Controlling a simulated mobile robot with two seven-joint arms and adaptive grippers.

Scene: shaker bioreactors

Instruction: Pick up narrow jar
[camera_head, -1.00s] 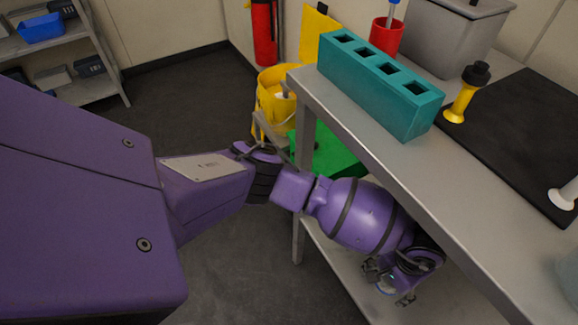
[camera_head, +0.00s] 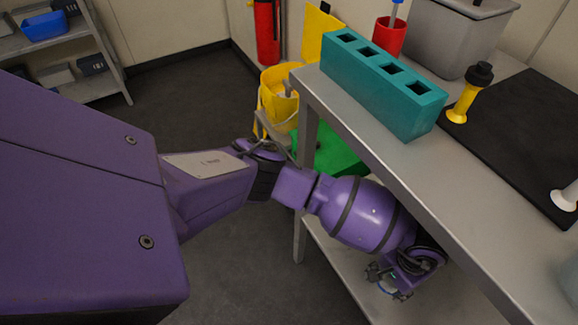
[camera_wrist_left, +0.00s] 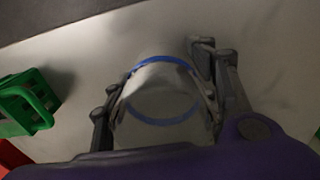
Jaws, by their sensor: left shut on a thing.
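The narrow jar (camera_wrist_left: 160,100) is a clear glass vessel with a blue ring around it, seen in the left wrist view. My left gripper (camera_wrist_left: 160,98) has a finger on each side of the jar and is shut on it. In the head view the left gripper (camera_head: 390,278) reaches in under the bench top, over the lower shelf; the jar is hardly visible there. I cannot tell whether the jar touches the shelf. My right gripper is not in view.
A green crate (camera_wrist_left: 28,103) sits left of the jar.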

